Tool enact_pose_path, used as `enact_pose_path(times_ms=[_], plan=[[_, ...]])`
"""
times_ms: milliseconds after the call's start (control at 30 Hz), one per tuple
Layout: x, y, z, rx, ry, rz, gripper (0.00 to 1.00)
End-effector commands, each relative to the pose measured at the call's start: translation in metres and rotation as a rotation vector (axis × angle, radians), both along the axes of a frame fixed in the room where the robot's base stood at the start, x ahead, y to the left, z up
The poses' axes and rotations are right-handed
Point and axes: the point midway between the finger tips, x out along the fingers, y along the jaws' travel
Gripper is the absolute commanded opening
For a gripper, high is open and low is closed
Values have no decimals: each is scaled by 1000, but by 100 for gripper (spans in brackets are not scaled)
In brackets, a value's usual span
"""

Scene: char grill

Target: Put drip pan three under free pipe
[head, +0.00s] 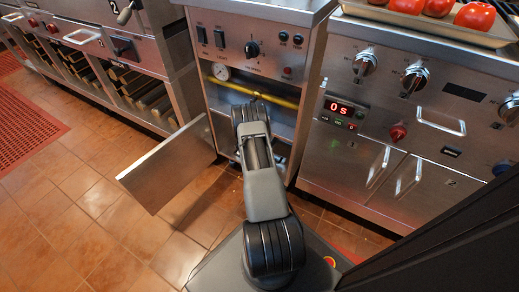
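My arm reaches forward into the open cabinet (200,75) of the middle steel unit. My gripper is not visible; my own arm links hide the space in front of them. A yellow pipe (285,102) runs across the upper part of the cabinet opening, with a round gauge (221,72) at its left. I cannot tell whether this is the free pipe. I cannot make out any drip pan or a number three. The lower inside of the cabinet is mostly hidden behind my arm.
The cabinet door (168,165) hangs open to the left over the tiled floor (120,235). A right-hand unit has knobs, a display (339,107) reading 0S and a tray (440,28) of tomatoes. A left unit (150,50) has open shelves. A red mat (25,130) lies far left.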

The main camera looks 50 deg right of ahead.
Motion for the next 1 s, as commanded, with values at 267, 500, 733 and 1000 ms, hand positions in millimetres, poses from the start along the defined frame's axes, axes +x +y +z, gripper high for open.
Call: enact_pose_path(times_ms=[267,500,733,1000], plan=[[1,0,0,-2,-2,0,0],[0,0,-1,-1,-1,-1,20],[0,0,-1,-1,-1,-1,28],[-2,8,13,0,0,0,28]])
